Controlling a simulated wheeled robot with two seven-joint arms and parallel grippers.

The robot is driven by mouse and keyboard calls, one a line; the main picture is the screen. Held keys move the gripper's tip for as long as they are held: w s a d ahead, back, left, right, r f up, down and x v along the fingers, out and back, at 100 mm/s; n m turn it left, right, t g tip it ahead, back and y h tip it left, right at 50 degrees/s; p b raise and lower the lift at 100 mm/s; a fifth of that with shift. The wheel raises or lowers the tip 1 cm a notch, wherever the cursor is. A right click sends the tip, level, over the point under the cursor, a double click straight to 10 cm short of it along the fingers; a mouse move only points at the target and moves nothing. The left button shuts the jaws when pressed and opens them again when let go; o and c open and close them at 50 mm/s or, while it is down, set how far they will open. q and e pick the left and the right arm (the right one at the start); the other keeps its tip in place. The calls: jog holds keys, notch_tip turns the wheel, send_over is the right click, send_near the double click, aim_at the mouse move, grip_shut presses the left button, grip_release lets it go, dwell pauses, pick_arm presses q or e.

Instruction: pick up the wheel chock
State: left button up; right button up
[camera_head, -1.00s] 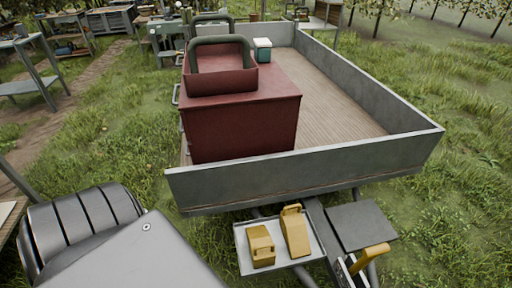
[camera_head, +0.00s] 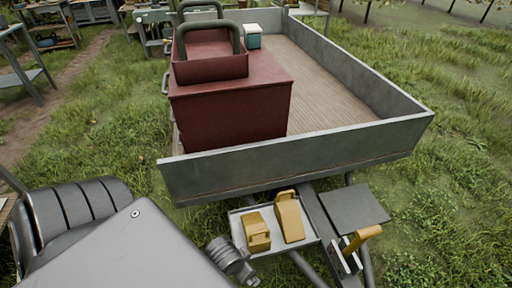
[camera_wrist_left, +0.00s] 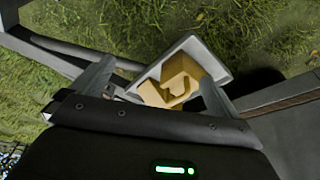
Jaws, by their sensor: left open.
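Two yellow wheel chocks sit side by side in a shallow grey tray (camera_head: 310,238) at the front of the trailer: a left chock (camera_head: 257,231) and a right chock (camera_head: 290,217). In the left wrist view, yellow chock surfaces (camera_wrist_left: 183,70) show between the fingers of my left gripper (camera_wrist_left: 158,74), inside the pale tray (camera_wrist_left: 218,64). The fingers are open and apart, with nothing held. In the head view, a grey jointed part of my arm shows at the tray's near left corner. My right gripper is not in view.
The trailer's grey front wall (camera_head: 300,166) rises behind the tray. A dark red cabinet (camera_head: 230,110) stands on the trailer bed. Right of the tray are a flat grey plate (camera_head: 352,208) and a yellow-handled lever (camera_head: 362,238). Grass lies around.

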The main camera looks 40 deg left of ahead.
pick_arm(q)
notch_tip(320, 180, up, 3)
jog(key=w+n, duration=0.2)
jog(key=n+y, duration=0.4)
jog(key=n, duration=0.6)
send_near(256, 227)
jog(key=shift+g, duration=0.3)
jog(key=shift+w+b+x, duration=0.1)
jog(key=shift+b+x, duration=0.1)
jog(key=shift+x, duration=1.8)
jog(key=shift+w+b+x, duration=0.15)
jog(key=shift+x, duration=1.8)
jog(key=shift+a+r, duration=0.15)
jog(key=shift+c, duration=0.4)
jog(key=c, duration=1.7)
